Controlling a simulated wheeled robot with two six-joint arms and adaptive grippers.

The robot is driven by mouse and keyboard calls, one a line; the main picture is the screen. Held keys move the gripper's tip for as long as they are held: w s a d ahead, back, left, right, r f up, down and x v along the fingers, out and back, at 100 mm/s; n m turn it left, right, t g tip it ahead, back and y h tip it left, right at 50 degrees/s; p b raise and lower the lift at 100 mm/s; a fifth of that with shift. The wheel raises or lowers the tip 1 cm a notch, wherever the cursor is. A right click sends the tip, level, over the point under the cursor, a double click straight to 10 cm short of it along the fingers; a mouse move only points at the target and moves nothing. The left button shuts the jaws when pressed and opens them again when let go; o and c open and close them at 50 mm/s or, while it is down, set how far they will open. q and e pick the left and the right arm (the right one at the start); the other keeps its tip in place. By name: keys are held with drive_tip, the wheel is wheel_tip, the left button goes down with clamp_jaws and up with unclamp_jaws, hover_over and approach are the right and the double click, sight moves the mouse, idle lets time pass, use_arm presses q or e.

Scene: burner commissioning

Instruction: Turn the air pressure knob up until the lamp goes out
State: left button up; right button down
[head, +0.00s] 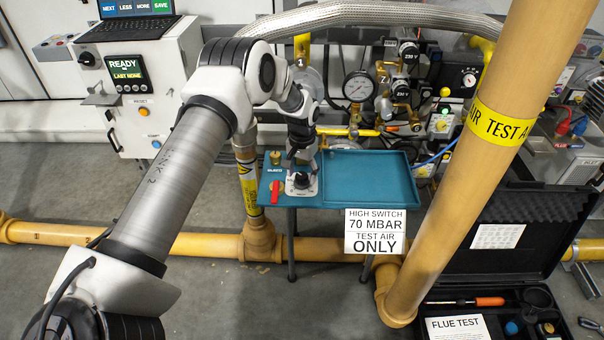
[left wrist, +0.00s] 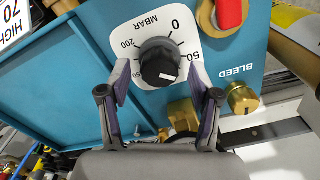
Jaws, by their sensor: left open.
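The air pressure knob (head: 301,180) is black, on a white dial plate marked in MBAR, on the teal tray-like test panel. In the left wrist view the knob (left wrist: 158,64) shows a white pointer mark toward the lower right, past the 50. Part of the scale is hidden by the fingers. My left gripper (head: 300,160) is above the knob, pointing down. In the left wrist view its open fingers (left wrist: 160,82) stand on either side of the knob, with gaps visible. I cannot tell which light is the task's lamp. My right gripper is not in view.
A red valve lever (head: 275,190) and a brass bleed fitting (left wrist: 242,99) sit close to the dial. The teal tray (head: 405,190) is empty on its right. A tall yellow pipe (head: 455,160) stands right of it. A pressure gauge (head: 358,86) is behind.

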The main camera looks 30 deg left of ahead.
use_arm(q)
drive_tip(key=c, duration=1.1)
drive_tip(key=shift+r+m+p, duration=0.25)
drive_tip(key=shift+m+p, duration=0.25)
drive_tip(key=shift+c, duration=0.2)
drive_tip(key=shift+m+p, duration=0.4)
drive_tip(key=shift+m, duration=0.1)
drive_tip(key=shift+d+f+m, duration=0.1)
drive_tip(key=shift+f+m, duration=0.1)
drive_tip(key=shift+m, duration=1)
drive_tip(key=o, duration=1.1)
drive_tip(key=shift+o, duration=0.2)
